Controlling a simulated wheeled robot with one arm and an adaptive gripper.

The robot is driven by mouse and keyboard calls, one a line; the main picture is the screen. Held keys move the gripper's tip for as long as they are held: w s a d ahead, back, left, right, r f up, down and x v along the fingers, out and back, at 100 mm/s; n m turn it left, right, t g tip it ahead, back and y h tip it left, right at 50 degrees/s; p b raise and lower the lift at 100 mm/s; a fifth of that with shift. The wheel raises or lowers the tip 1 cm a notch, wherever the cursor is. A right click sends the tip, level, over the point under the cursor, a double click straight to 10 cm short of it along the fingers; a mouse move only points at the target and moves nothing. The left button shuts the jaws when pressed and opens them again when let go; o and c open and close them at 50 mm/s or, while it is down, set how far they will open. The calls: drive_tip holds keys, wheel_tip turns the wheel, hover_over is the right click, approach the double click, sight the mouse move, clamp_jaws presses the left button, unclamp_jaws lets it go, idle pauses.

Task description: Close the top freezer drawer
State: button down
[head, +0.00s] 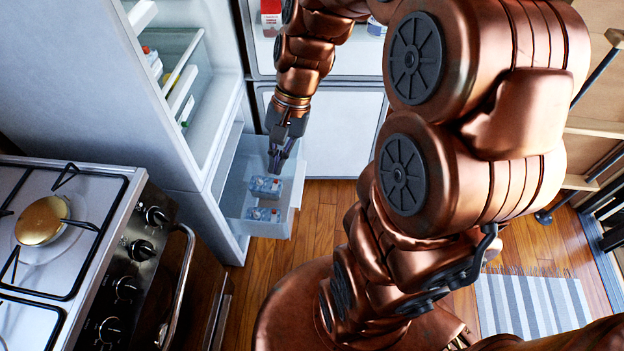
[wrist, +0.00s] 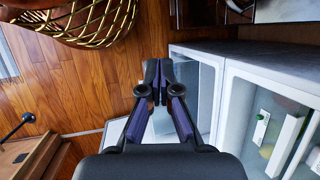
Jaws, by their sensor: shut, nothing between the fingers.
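The freezer drawer (head: 237,207) is pulled out from the lower part of the fridge. It is pale and translucent, and two clear packs with blue and red marks (head: 264,187) lie in it. My gripper (head: 277,164) is shut and empty, pointing down over the drawer in the head view. Whether it touches the drawer or a pack I cannot tell. In the wrist view the closed fingertips (wrist: 156,66) are in front of the pale drawer (wrist: 187,72), which they partly hide.
The fridge compartment (head: 185,75) above is open, with its door (head: 338,130) swung wide. A stove (head: 75,250) stands at the lower left. A striped rug (head: 535,305) lies at the lower right. Wooden floor (head: 318,215) is clear in front of the drawer.

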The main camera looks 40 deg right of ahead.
drive_tip(key=w+d+f+m+t+y+b, duration=0.1)
drive_tip(key=w+d+f+m+t+b, duration=0.1)
drive_tip(key=w+d+f+m+b, duration=0.45)
drive_tip(key=w+d+f+m+t+y+b, duration=0.15)
drive_tip(key=w+d+f, duration=0.3)
drive_tip(key=f, duration=0.55)
drive_tip(key=d+f+m+t+b, duration=0.4)
drive_tip(key=d+f+m+b, duration=0.5)
drive_tip(key=d+f, duration=0.9)
drive_tip(key=w+a+f+m+b, duration=0.1)
drive_tip(key=w+a+f+b, duration=0.1)
drive_tip(key=w+a+f, duration=0.5)
drive_tip(key=shift+w+a+f, duration=0.2)
drive_tip(key=shift+a, duration=0.2)
